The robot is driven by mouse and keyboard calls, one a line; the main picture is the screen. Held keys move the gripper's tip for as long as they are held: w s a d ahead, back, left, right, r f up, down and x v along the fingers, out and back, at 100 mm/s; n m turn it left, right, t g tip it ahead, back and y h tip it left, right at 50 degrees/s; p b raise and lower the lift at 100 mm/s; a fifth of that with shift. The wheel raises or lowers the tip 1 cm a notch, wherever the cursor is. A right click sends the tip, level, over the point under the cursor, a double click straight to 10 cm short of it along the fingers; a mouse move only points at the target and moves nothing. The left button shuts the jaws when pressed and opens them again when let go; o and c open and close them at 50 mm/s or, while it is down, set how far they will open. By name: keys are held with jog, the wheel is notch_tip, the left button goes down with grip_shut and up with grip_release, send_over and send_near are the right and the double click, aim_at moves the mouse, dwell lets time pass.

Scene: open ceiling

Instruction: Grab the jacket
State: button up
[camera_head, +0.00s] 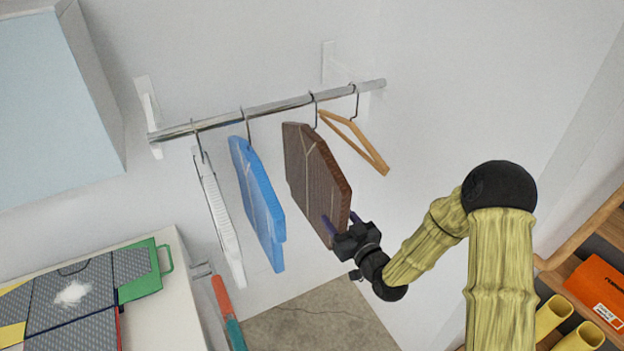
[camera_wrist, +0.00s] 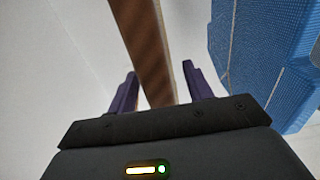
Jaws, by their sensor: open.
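The brown jacket (camera_head: 314,177) hangs from a metal rod between a blue garment and an empty wooden hanger. My gripper (camera_head: 338,226) is at the lower right edge of the brown jacket. In the wrist view the brown jacket (camera_wrist: 148,50) is a narrow strip seen edge-on, its lower end between the two purple fingers of my gripper (camera_wrist: 160,84). The fingers are open, with a gap on each side of the strip. The blue garment (camera_head: 258,205) hangs to the left of the brown one; it also shows at the right in the wrist view (camera_wrist: 265,60).
The rod (camera_head: 275,107) is fixed to the wall by brackets. A white garment (camera_head: 218,215) hangs at its left, the wooden hanger (camera_head: 355,135) at its right. A white table (camera_head: 165,310) with bags stands lower left. Shelves with an orange box (camera_head: 592,290) stand at right.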

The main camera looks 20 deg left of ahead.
jog(key=shift+p+x, duration=0.6)
jog(key=shift+x, duration=0.9)
jog(key=shift+c, duration=0.4)
jog(key=shift+w, duration=0.1)
grip_shut()
